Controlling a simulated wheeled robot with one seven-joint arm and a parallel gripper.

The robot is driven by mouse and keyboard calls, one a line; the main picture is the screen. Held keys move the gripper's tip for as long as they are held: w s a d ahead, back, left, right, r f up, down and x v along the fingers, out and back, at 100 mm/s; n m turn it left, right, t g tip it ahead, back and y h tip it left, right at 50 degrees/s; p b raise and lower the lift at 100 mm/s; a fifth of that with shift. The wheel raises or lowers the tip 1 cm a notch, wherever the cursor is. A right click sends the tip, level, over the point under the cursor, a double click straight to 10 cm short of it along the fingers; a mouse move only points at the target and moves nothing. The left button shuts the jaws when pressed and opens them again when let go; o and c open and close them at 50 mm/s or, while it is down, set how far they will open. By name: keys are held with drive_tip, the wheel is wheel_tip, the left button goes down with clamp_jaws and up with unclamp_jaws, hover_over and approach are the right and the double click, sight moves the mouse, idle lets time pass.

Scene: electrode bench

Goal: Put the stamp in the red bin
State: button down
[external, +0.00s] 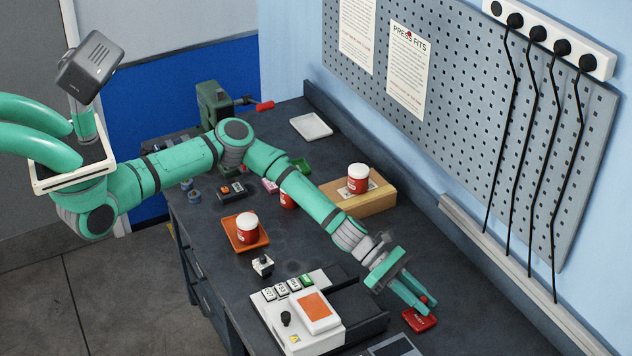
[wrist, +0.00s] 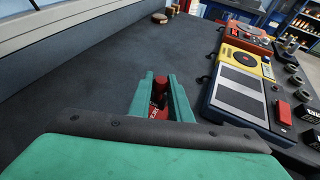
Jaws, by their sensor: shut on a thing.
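In the external view only a bit of red stamp (external: 424,299) shows between the fingers. The red bin (external: 421,321), small and low with pale lettering, lies on the bench just under the fingertips. In the wrist view part of the red bin (wrist: 153,113) shows behind the held stamp. I cannot tell whether the stamp touches the bin.
A white control box (external: 272,317) with buttons stands left of my gripper. A wooden block (external: 376,202) bears a red-and-white jar. An orange tray (external: 232,236) holds another jar. In the wrist view, yellow and grey devices (wrist: 240,92) line the right; the bench left is clear.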

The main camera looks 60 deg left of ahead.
drive_tip(key=shift+f, duration=1.55)
drive_tip(key=shift+f, duration=0.15)
drive_tip(key=c, duration=1.6)
unclamp_jaws()
drive_tip(key=shift+c, duration=0.2)
drive_tip(key=shift+r, duration=0.2)
drive_tip(key=v, duration=1.2)
